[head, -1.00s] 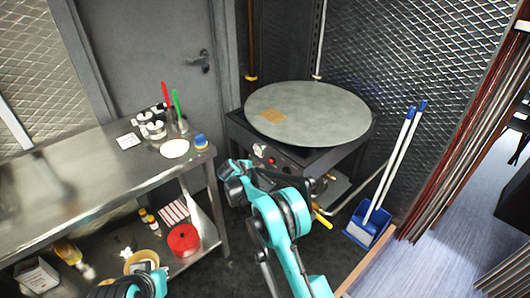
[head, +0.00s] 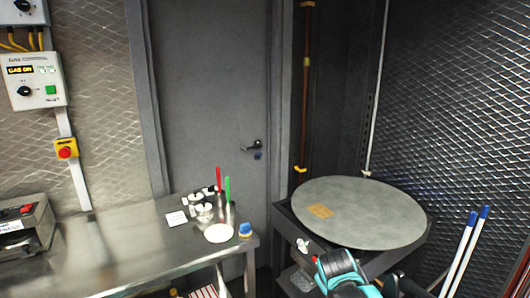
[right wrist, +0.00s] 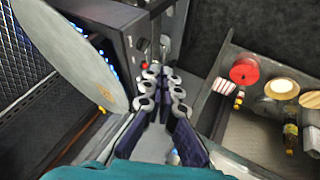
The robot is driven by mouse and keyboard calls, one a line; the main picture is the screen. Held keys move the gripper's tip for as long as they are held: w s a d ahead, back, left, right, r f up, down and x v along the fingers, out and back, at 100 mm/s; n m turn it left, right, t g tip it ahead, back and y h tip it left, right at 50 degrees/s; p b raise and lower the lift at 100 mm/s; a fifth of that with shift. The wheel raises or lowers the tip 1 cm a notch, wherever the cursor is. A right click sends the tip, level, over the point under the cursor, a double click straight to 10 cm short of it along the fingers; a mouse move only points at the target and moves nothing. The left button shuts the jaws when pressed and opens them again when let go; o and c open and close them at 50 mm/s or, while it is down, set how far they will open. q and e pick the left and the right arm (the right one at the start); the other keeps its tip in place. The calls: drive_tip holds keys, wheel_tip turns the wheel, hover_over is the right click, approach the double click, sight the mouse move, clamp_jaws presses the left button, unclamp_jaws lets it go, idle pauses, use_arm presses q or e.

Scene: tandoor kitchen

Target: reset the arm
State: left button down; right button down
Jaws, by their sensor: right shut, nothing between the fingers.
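My right arm (head: 345,275) shows as a teal and black link at the bottom of the head view, in front of the round griddle plate. In the right wrist view my right gripper (right wrist: 162,84) is shut and empty. Its dark fingers run away from the camera with their tips close together, between the griddle unit on the left and the steel table's shelf on the right. The gripper's tips are not clear in the head view. My left gripper is not in view.
The round griddle plate (head: 372,212) rests on a dark stand at right; it also shows in the right wrist view (right wrist: 62,50). A steel table (head: 130,250) holds cups and utensils at left. Blue-tipped broom handles (head: 464,250) lean at far right. A grey door (head: 205,100) stands behind.

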drive_tip(key=s+f+m+y, duration=0.1)
drive_tip(key=s+f+m, duration=0.1)
drive_tip(key=s, duration=0.8)
drive_tip(key=s+f+m+y, duration=0.1)
drive_tip(key=s+f+m, duration=0.1)
drive_tip(key=s, duration=0.9)
drive_tip(key=shift+s+a+f+m, duration=0.3)
drive_tip(key=shift+a+m, duration=0.1)
drive_tip(key=shift+m, duration=0.3)
